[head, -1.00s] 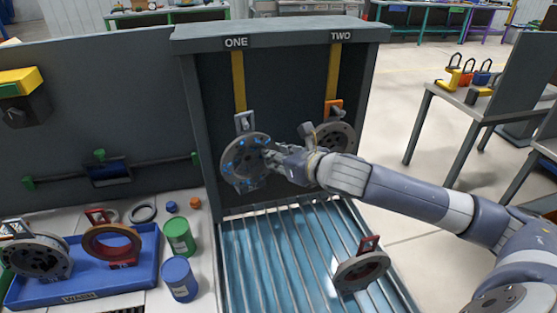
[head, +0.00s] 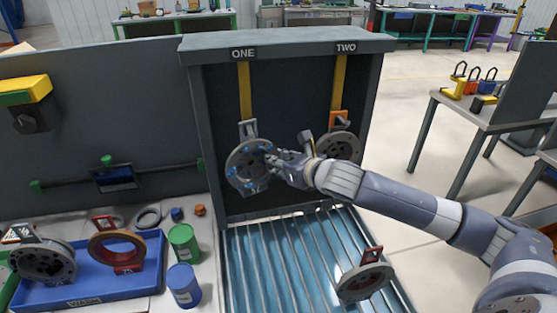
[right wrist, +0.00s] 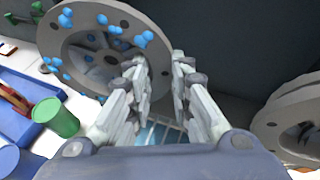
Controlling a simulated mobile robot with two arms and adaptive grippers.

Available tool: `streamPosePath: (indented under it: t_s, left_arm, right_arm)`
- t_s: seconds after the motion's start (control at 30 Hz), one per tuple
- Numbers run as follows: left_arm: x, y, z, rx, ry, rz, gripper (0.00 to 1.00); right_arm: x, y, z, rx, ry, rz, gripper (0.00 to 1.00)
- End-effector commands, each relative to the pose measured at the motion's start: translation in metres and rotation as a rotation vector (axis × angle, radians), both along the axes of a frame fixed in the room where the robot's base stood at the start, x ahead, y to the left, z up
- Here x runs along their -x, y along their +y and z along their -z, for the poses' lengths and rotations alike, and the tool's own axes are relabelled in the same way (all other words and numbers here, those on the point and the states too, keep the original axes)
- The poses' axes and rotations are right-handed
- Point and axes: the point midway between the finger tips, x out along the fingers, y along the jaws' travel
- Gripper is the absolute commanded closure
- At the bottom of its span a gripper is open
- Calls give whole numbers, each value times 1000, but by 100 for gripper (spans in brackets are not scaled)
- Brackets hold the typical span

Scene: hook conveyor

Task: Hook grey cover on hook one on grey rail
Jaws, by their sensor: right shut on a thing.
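The grey cover (head: 240,179), a round disc with blue drops on its face, is upright below the yellow strap marked ONE (head: 244,90). Its grey loop handle (head: 248,129) is at the strap's lower end; I cannot tell whether the hook bears it. My right gripper (head: 274,159) is shut on the cover's right side. In the right wrist view the cover (right wrist: 75,35) fills the upper left, beside the gripper's fingers (right wrist: 160,68). My left gripper is not in view.
A second grey disc (head: 344,147) hangs under strap TWO (head: 339,85), right of my gripper. Another disc (head: 365,283) lies on the slatted blue rack (head: 290,265) below. A blue tray (head: 120,292) with discs and green and blue cans (head: 184,243) stand left.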

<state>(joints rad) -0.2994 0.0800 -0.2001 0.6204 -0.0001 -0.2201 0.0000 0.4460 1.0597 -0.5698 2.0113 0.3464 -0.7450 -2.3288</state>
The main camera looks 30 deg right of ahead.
Motion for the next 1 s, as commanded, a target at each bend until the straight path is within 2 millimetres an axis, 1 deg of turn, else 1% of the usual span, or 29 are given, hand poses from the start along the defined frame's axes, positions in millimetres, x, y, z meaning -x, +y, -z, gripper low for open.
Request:
streamPosePath:
  t_s: [0.47,0.5,0.57,0.9,1.0]
  left_arm:
    - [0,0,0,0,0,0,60]
    - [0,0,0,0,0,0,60]
    - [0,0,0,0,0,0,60]
    - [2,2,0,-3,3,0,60]
    - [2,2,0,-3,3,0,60]
  right_arm:
    - [0,0,-2,-2,-4,-1,100]
    - [0,0,-2,-2,-4,-1,71]
    - [0,0,-2,-2,-3,-1,58]
    - [1,0,2,1,4,1,57]
    - [5,-1,0,2,3,1,57]
